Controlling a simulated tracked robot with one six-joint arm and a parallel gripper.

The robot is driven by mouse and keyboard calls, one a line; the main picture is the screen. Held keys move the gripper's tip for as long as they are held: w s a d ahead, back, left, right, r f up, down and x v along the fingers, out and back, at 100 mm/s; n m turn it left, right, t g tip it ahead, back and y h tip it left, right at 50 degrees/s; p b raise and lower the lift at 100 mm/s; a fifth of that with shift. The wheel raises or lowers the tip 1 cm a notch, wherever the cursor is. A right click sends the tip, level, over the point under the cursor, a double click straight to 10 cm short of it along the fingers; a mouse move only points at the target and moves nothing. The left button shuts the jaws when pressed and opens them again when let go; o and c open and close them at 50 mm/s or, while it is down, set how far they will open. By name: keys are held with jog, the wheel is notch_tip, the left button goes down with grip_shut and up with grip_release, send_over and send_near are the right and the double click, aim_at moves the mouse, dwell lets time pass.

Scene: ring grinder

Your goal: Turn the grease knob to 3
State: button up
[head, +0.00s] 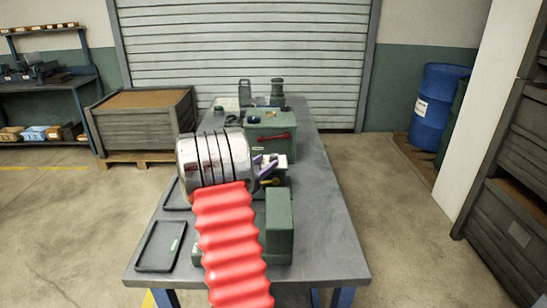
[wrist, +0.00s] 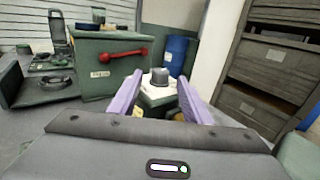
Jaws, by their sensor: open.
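A dark grey knob (wrist: 160,77) stands on a white plate (wrist: 153,94) on top of a green block in the wrist view. I take it to be the grease knob; its numbers and pointing direction are too small to read. My gripper (wrist: 160,80) is open, with one purple finger on each side of the knob. The fingers appear apart from the knob; I cannot tell the depth exactly. In the head view my gripper (head: 265,168) is at the middle of the bench, and my arm hides much of the green machine there.
A green box with a red handle (head: 273,139) stands just behind, left of the knob in the wrist view. Dark trays (head: 160,246) lie at the bench's left front. The bench's right side (head: 328,225) is clear. A blue barrel (head: 436,103) stands far right.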

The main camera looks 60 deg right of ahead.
aim_at(271, 158)
jog(key=d, duration=0.3)
jog(key=s+d, duration=0.1)
jog(key=d, duration=0.1)
jog(key=shift+d, duration=0.35)
jog(key=shift+c, duration=0.6)
